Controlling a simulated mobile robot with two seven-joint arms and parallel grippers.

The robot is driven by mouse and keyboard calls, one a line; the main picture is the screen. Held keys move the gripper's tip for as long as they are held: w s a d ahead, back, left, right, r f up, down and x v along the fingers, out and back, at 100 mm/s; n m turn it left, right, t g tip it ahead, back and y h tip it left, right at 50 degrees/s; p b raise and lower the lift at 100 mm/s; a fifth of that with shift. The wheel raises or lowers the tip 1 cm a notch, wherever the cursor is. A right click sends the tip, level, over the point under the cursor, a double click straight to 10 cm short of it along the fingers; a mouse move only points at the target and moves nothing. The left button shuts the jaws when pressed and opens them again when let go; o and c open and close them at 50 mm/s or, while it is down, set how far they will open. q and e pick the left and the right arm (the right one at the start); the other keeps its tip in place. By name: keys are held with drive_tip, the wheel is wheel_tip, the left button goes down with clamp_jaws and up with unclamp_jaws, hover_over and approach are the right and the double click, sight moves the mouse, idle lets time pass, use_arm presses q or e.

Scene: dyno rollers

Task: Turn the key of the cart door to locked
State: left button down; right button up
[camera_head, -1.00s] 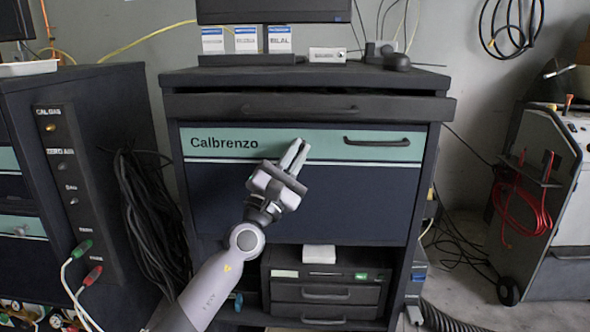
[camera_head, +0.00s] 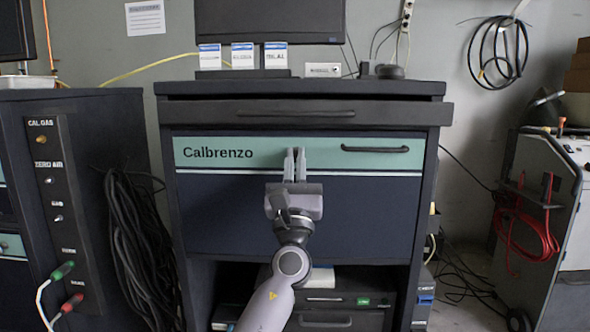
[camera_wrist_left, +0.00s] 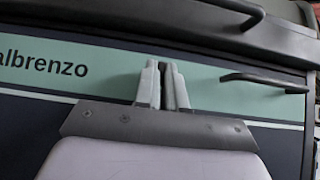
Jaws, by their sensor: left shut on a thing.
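The cart door (camera_head: 228,215) is a dark blue panel with a green top band lettered "Calbrenzo". It looks closed, with a black bar handle (camera_head: 375,149) at its upper right. My left gripper (camera_head: 294,153) points at the green band, right of the lettering, with its fingers close together at the door face. In the left wrist view, the fingers (camera_wrist_left: 166,68) stand against the green band with a narrow dark strip between them. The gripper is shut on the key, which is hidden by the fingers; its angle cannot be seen. My right gripper is out of view.
A monitor (camera_head: 268,22) and small labelled boxes (camera_head: 242,55) stand on top. A dark cabinet with hoses is at the left, and a grey wheeled machine (camera_head: 555,215) at the right.

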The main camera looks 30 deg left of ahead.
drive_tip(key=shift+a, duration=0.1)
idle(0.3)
use_arm(q)
drive_tip(key=c, duration=1.2)
unclamp_jaws()
drive_tip(key=v, duration=0.7)
drive_tip(key=shift+f+b, duration=0.1)
drive_tip(key=shift+b, duration=0.3)
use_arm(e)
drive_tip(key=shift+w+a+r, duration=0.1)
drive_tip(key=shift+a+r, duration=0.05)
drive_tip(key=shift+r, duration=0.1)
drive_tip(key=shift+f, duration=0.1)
